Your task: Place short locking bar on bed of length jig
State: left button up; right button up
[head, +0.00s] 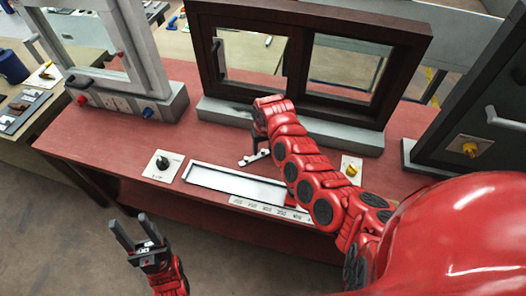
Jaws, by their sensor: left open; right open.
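The length jig (238,180) is a long white shallow bed with a marked strip along its front edge, near the front of the red bench. A small pale bar with dark spots (254,157), which looks like the short locking bar, shows just behind the jig. My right arm comes in from the right and passes over the jig's right part, hiding it. My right gripper (259,134) is above and behind the small bar, mostly hidden by its own wrist; no held thing shows. My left gripper (136,236) is open and empty, in front of the bench.
A black knob on a white plate (162,165) sits left of the jig, and a yellow knob plate (351,169) sits right. A dark window frame (306,106) stands behind on a grey base. A grey frame (120,55) stands at left, a dark panel (466,120) at right.

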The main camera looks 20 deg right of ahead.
jog(key=shift+f, duration=0.15)
grip_shut()
dwell(0.6)
